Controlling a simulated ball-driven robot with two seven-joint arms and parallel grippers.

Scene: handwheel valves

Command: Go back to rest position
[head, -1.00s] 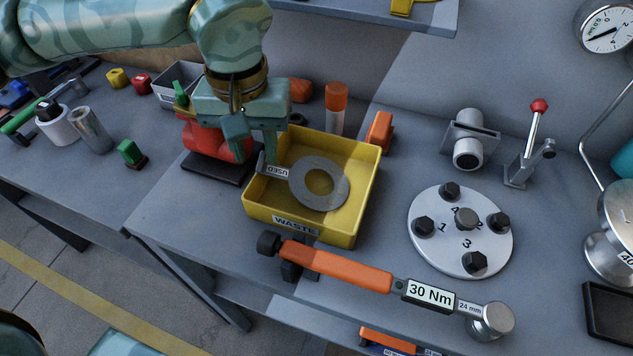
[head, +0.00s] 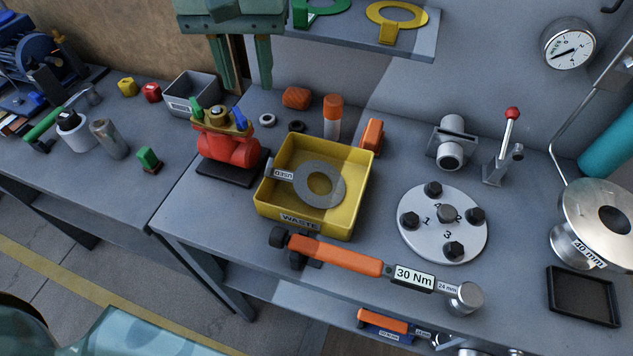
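My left gripper (head: 242,78) hangs at the top of the head view, above and behind the red valve body. Its two fingers point down and stand apart with nothing between them. The gasket ring (head: 335,192) with its "USED" tag lies in the yellow waste bin (head: 360,215), clear of the gripper. The red valve body (head: 225,150) stands on a dark base plate left of the bin. My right gripper is not in view; a teal arm part of mine shows at the bottom left.
An orange torque wrench (head: 340,257) lies along the bench front. The bolted flange disc (head: 425,245), a red-knobbed lever (head: 510,130) and a silver cylinder (head: 600,225) stand at the right. A shelf (head: 415,45) with green and yellow rings overhangs the back.

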